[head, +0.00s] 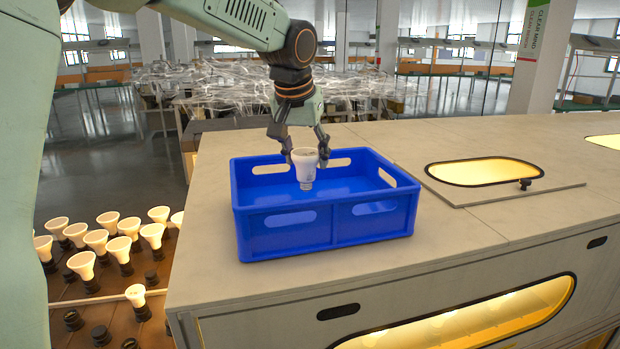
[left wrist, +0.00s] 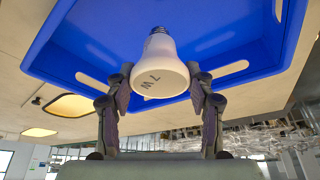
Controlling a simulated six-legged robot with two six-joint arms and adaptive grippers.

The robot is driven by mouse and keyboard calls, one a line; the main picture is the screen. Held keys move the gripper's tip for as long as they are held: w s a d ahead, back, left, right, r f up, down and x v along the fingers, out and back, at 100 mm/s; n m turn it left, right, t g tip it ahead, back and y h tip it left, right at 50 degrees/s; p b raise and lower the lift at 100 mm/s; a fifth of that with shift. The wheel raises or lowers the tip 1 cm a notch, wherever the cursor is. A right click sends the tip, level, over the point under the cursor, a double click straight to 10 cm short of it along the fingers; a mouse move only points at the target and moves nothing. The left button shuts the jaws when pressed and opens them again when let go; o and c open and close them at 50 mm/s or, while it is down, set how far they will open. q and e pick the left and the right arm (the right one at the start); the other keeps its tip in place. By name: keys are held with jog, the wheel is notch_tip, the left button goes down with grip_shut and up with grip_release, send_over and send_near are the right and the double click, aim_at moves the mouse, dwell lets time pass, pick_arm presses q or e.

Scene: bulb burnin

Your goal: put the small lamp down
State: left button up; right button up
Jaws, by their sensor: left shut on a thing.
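My left gripper (head: 304,148) points down over the blue crate (head: 283,237). It is shut on a small white lamp (head: 304,166), whose metal screw base points down into the crate. The lamp hangs inside the crate's outline; I cannot tell if its base touches the floor. In the left wrist view the lamp (left wrist: 160,75) sits between the two dark fingers (left wrist: 160,88), its wide face with dark lettering towards the camera. The blue crate (left wrist: 95,55) lies beyond it and looks otherwise empty. My right gripper is not in view.
The crate stands on a beige bench top (head: 440,240) with free room around it. A flat panel with a lit oval window (head: 484,171) lies to the right. Several lit lamps (head: 97,240) stand in sockets on a lower rack at the left.

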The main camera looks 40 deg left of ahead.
aim_at(306, 175)
pick_arm(q)
jog(key=shift+x, duration=0.75)
jog(key=shift+s+d+f, duration=0.1)
jog(key=shift+f, duration=0.7)
jog(key=shift+s+d+f, duration=0.1)
jog(key=shift+s+f, duration=0.05)
jog(key=shift+f, duration=0.6)
jog(key=shift+a, duration=0.15)
jog(key=shift+f, duration=0.2)
jog(key=o, duration=1.2)
jog(key=shift+c, duration=0.2)
jog(key=shift+r, duration=0.1)
